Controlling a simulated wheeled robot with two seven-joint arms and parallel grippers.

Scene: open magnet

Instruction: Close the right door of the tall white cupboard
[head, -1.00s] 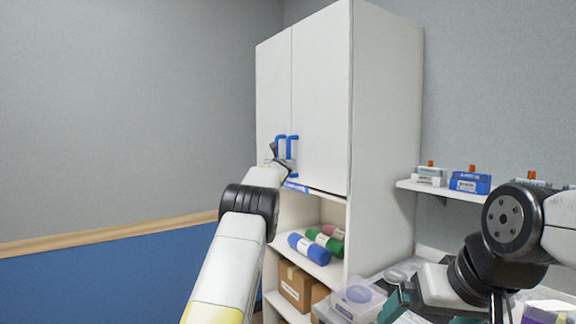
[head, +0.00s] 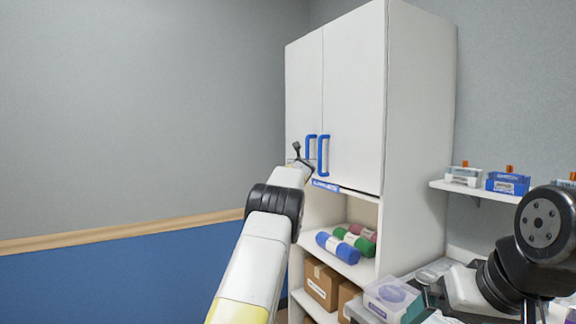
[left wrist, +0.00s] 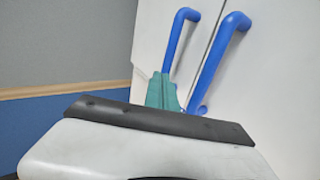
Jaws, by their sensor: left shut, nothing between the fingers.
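The tall white cupboard (head: 420,130) stands at the middle right in the head view. Its right door (head: 355,90) looks flush beside the left door (head: 303,90), with a thin seam between them. The right door's blue handle (head: 323,157) shows in the head view and in the left wrist view (left wrist: 215,65). The left door's blue handle (left wrist: 178,38) is beside it. My left gripper (head: 299,155) is shut and empty, in front of the left door near the handles. Its teal fingertips (left wrist: 163,92) overlap the left handle's lower part in view; contact cannot be told. My right gripper's fingers cannot be made out.
Below the doors, open shelves hold rolled mats (head: 337,248) and cardboard boxes (head: 321,284). A wall shelf (head: 470,191) with small boxes is at right. A clear-lidded container (head: 392,298) stands below it. Free room lies left of the cupboard.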

